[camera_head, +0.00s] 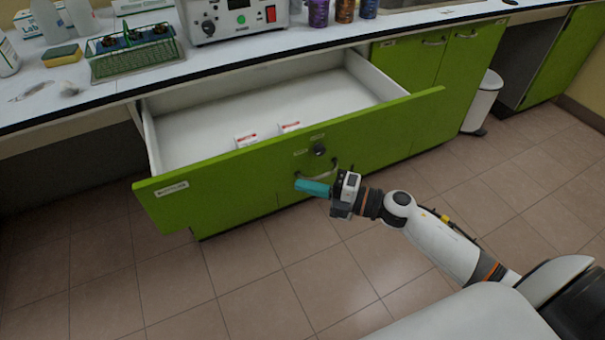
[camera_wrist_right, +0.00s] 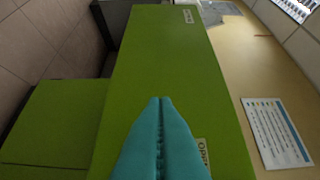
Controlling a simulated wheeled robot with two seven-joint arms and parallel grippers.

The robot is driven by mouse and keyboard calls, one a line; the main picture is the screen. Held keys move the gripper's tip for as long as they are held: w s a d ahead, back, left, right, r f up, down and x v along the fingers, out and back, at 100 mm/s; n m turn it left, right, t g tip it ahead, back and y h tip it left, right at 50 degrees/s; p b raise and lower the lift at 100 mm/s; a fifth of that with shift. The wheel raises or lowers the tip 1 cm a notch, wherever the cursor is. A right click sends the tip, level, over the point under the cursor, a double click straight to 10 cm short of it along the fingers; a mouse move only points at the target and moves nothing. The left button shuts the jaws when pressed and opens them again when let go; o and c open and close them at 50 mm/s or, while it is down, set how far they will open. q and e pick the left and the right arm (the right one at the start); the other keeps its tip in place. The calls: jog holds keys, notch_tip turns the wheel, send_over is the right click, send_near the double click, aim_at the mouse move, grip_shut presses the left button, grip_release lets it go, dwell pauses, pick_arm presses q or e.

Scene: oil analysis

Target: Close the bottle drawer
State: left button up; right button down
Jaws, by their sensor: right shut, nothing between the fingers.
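The bottle drawer is a wide white drawer with a green front (camera_head: 230,183), pulled out from under the counter in the head view. Two small white boxes with red marks (camera_head: 247,139) lie inside it. My right gripper (camera_head: 300,186), with teal fingers, is at the drawer front, just below and left of the handle. In the right wrist view its teal fingers (camera_wrist_right: 160,105) are pressed together with nothing between them, over a green panel (camera_wrist_right: 165,65). I cannot tell whether they touch it. My left gripper is not in view.
The counter (camera_head: 270,61) above holds a device with a red switch (camera_head: 236,17), a green rack (camera_head: 135,58), a sponge (camera_head: 62,55) and several bottles. Green cabinets (camera_head: 468,60) and a white bin (camera_head: 483,98) stand right. The tiled floor (camera_head: 200,290) before the drawer is clear.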

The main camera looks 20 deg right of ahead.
aim_at(286, 171)
jog(key=w, duration=0.3)
jog(key=shift+d, duration=0.1)
jog(key=shift+w, duration=0.25)
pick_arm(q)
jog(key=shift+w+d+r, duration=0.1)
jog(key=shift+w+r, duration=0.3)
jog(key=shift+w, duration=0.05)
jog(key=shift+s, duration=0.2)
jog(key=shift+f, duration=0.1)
pick_arm(e)
jog(key=shift+w, duration=0.15)
